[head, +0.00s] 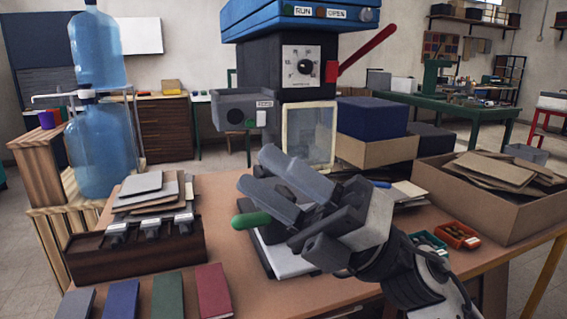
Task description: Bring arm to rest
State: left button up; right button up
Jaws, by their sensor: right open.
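My right gripper (256,170) comes in from the lower right and hangs over the middle of the table (222,193). Its two grey fingers point up and left, spread apart, with nothing seen between them. Below and behind it, a flat pale thing (290,262) with a dark edge lies on the table, partly hidden by the gripper. A green rounded handle (251,220) shows just left of the gripper; what it belongs to is partly hidden. My left gripper is not in view.
A blue-topped press (302,67) with a red lever stands behind. A dark slotted box (137,248) and several coloured covers (168,294) are at left. A cardboard box (487,208), a red tray (457,236) and a green tray (429,241) are at right.

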jog(key=w+d+f+m+t+h+p, duration=0.1)
jog(key=w+d+f+m+t+h, duration=0.15)
jog(key=f+m+t+h, duration=0.6)
jog(key=w+d+f+m+t+h, duration=0.1)
jog(key=d+f+m+t+h, duration=0.3)
jog(key=m, duration=0.7)
jog(key=w+d+f+m+t+h+p, duration=0.15)
jog(key=d+f+m+t+h, duration=0.25)
jog(key=f+m, duration=0.45)
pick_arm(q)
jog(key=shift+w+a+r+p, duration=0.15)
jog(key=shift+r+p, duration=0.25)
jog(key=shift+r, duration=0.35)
pick_arm(e)
jog(key=s+d+f+m+g+h, duration=0.2)
jog(key=s+f+m+g, duration=0.2)
jog(key=f, duration=0.6)
jog(key=s+d+f+m+g+h, duration=0.2)
jog(key=s+f+m, duration=0.4)
jog(key=s+f, duration=0.3)
jog(key=shift+f+m+g+h, duration=0.4)
jog(key=shift+f+g+h, duration=0.1)
jog(key=shift+g, duration=0.75)
jog(key=shift+d, duration=0.1)
